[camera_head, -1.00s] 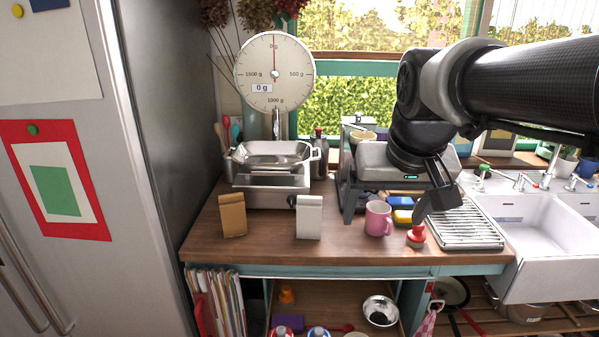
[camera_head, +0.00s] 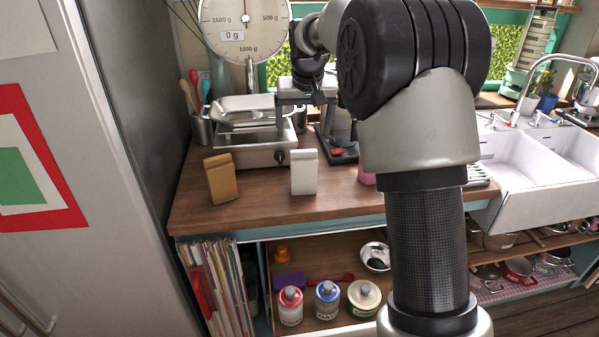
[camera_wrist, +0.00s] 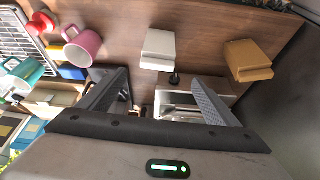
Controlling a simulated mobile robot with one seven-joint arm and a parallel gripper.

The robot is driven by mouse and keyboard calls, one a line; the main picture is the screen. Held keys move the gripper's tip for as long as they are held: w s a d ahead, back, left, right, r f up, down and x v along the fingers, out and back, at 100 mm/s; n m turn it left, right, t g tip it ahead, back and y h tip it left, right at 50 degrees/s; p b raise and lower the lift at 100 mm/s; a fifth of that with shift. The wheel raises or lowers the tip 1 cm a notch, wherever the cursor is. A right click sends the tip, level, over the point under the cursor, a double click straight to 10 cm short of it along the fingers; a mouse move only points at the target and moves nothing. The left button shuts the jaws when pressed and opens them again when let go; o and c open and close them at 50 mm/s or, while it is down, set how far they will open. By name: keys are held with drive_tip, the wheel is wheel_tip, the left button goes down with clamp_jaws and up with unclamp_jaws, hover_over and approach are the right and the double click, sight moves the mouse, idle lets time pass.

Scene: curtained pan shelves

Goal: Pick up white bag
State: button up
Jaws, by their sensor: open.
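The white bag (camera_head: 304,172) stands upright on the wooden counter, near its front edge, in the head view. In the wrist view the white bag (camera_wrist: 158,50) lies ahead of my gripper, roughly in line with the space between its fingers. My gripper (camera_wrist: 160,80) is open and empty, with its two dark fingers spread apart. In the head view my gripper (camera_head: 306,120) is above the counter, behind the bag and apart from it. Its fingers are partly hard to make out there against the dark things behind.
A brown bag (camera_head: 221,178) stands left of the white bag. A scale (camera_head: 247,145) with a metal pan is behind them. A pink mug (camera_wrist: 82,47) is on the white bag's other side, mostly hidden by my arm in the head view. Counter between the bags is clear.

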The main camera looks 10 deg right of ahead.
sight(304, 156)
drive_tip(key=x, duration=1)
drive_tip(key=shift+s, duration=0.1)
drive_tip(key=x, duration=0.2)
drive_tip(key=p+x, duration=0.1)
drive_tip(key=x, duration=0.1)
drive_tip(key=shift+s+d+f, duration=0.2)
drive_tip(key=shift+s, duration=0.05)
drive_tip(key=shift+w+f, duration=0.25)
drive_tip(key=shift+f, duration=0.2)
